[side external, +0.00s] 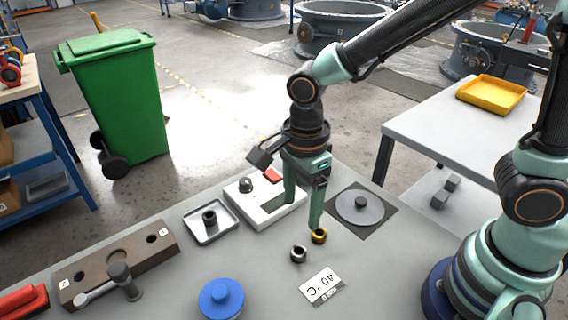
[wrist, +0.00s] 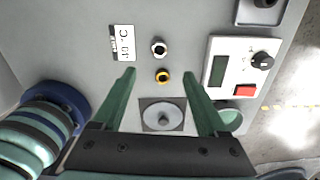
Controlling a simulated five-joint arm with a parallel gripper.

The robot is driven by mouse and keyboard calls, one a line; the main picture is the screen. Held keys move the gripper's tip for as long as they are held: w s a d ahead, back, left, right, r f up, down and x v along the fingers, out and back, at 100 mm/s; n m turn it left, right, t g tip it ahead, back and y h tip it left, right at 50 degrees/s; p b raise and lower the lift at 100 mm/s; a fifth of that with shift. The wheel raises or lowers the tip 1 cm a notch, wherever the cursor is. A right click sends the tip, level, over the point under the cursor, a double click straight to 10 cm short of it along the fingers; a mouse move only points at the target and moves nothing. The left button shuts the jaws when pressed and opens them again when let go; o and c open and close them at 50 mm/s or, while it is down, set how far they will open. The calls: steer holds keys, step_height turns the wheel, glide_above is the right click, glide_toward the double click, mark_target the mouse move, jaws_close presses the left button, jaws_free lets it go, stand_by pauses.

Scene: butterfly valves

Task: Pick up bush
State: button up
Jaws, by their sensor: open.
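A small gold bush (side external: 319,236) lies on the grey table in the side view, beside a silver-dark bush (side external: 299,253). In the wrist view the gold bush (wrist: 162,77) appears between the two finger lines, with the silver bush (wrist: 158,47) just beyond it. A dark ring-shaped part (side external: 209,217) sits in a small square tray (side external: 196,236). My gripper (side external: 301,215) points down with its green fingers apart and nothing between them. One fingertip appears close to the gold bush in the side view; whether it touches is unclear. The open fingers (wrist: 158,69) also show in the wrist view.
A white box (side external: 255,214) with a knob and red button stands behind the gripper. A grey disc (side external: 360,207) on a dark square lies right.

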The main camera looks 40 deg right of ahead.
mark_target(299, 246)
step_height(299, 246, down, 12)
steer(key=shift+a+f, duration=0.1)
stand_by(0.6)
jaws_close()
